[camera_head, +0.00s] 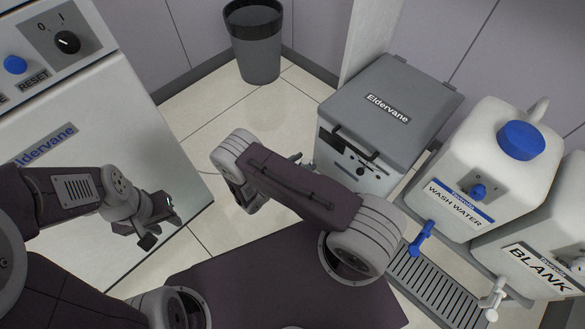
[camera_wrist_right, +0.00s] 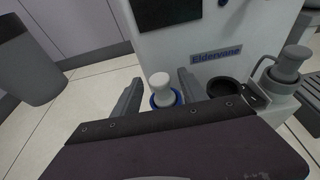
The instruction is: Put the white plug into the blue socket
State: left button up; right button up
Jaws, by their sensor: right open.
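In the right wrist view the white plug (camera_wrist_right: 159,84) stands upright within the ring of the blue socket (camera_wrist_right: 174,98). I cannot tell how deep it sits. My right gripper (camera_wrist_right: 160,78) is open, with one finger on each side of the plug and visible gaps between. In the head view my right gripper (camera_head: 245,192) is mostly hidden behind its own arm, and the plug and socket do not show. My left gripper (camera_head: 156,222) is open and empty in front of the large white cabinet, far from the plug.
A black ring (camera_wrist_right: 222,87) and a grey plug in a holder (camera_wrist_right: 290,64) are right of the blue socket. The grey-lidded Eldervane unit (camera_head: 395,105), wash water tank (camera_head: 490,165) and blank tank (camera_head: 540,250) stand at right. A bin (camera_head: 258,50) stands at the back on open floor.

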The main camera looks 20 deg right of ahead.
jog(key=p+v, duration=0.4)
jog(key=v, duration=0.6)
jog(key=s+r+m+g+y, duration=0.1)
jog(key=s+r+m+y, duration=0.2)
jog(key=r+m, duration=0.4)
jog(key=s+d+r+m+g+y, duration=0.1)
jog(key=s+r+m+y, duration=0.1)
jog(key=r+m+y, duration=0.4)
jog(key=s+d+r+m+g+y, duration=0.1)
jog(key=s+r+m+g+y, duration=0.1)
jog(key=r+m, duration=0.6)
jog(key=s+m+y, duration=0.1)
jog(key=y, duration=0.1)
jog(key=shift+s+d+m+y, duration=0.2)
jog(key=shift+s+m+y, duration=0.2)
jog(key=shift+r, duration=0.1)
